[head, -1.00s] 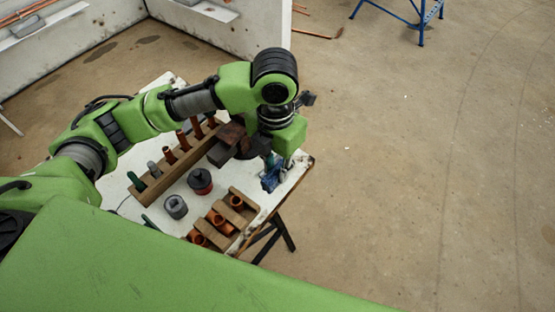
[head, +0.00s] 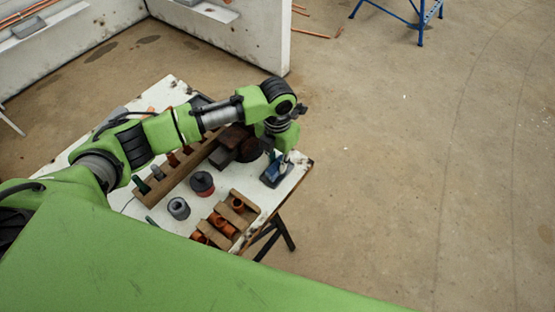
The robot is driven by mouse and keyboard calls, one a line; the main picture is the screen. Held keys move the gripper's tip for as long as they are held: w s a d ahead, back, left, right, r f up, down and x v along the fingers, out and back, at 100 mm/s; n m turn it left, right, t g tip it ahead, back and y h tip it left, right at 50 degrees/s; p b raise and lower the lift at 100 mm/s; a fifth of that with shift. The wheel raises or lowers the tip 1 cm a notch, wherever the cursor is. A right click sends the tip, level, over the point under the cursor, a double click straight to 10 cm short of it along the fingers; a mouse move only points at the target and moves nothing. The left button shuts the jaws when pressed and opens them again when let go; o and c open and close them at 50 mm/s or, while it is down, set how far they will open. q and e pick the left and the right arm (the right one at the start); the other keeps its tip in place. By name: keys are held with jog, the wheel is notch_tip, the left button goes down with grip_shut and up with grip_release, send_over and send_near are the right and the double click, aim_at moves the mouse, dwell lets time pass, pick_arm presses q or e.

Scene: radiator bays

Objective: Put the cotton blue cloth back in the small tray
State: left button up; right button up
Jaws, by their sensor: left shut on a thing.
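My left gripper (head: 281,158) is at the right end of the white table, pointing down, and is shut on the blue cloth (head: 283,169). Only a small bit of the cloth shows below the fingers. The small dark tray (head: 268,181) lies on the table directly under the gripper, near the table's right corner. The cloth is at or just above the tray; I cannot tell whether it touches the tray's floor. My right gripper is not in view.
The white table (head: 133,207) holds a wooden rack (head: 156,189) of upright tools, a red-and-black tin (head: 202,184), a grey cup (head: 178,208) and a wooden holder with copper fittings (head: 220,226). A wall panel (head: 225,38) stands behind. Floor at right is clear.

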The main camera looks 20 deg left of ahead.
aim_at(277, 164)
pick_arm(q)
jog(key=o, duration=0.5)
jog(key=shift+f, duration=0.15)
jog(key=o, duration=0.5)
jog(key=shift+r, duration=0.4)
notch_tip(277, 164, up, 12)
jog(key=shift+f+b, duration=0.2)
jog(key=shift+b, duration=0.7)
